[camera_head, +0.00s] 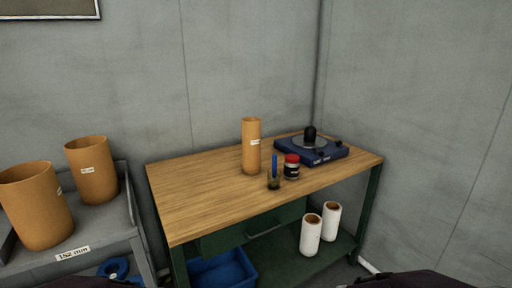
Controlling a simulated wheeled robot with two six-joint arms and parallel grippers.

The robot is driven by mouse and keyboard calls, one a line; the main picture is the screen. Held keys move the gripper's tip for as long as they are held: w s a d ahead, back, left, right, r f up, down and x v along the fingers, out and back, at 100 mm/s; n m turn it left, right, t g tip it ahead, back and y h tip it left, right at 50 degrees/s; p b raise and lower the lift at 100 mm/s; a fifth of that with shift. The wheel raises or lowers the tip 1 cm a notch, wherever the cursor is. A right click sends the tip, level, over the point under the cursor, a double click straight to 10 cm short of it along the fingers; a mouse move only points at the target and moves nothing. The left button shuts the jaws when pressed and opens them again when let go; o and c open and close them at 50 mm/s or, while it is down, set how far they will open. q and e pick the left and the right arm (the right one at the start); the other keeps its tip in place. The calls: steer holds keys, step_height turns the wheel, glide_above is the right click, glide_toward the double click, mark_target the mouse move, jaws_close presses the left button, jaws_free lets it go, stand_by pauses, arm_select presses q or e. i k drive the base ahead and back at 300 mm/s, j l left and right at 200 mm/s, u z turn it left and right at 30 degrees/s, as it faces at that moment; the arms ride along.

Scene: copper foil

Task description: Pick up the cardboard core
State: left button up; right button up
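A tall, narrow tan cardboard core (251,150) stands upright on the wooden table (190,190), left of the blue device, with a small white label near its middle. Two wider tan cardboard tubes, a front one (36,210) and a rear one (92,175), stand on a grey cart at the left, also with white labels. Neither gripper shows. Only dark parts, probably of my arms, cut in at the bottom edge, well away from the core.
A jar with a red lid (291,166) and a small glass holding a blue item (274,178) stand close right of the core. A blue device (318,154) sits behind them. White rolls (311,236) and a blue bin (222,270) are below. The table's left half is clear.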

mark_target(251, 126)
steer(key=i+l+u, duration=0.15)
steer(key=u, duration=0.25)
steer(key=i+l+u, duration=0.2)
steer(key=u, duration=0.2)
steer(key=i+l+u, duration=0.2)
steer(key=u, duration=0.2)
steer(key=i+l+u, duration=0.1)
steer(key=l+u, duration=0.3)
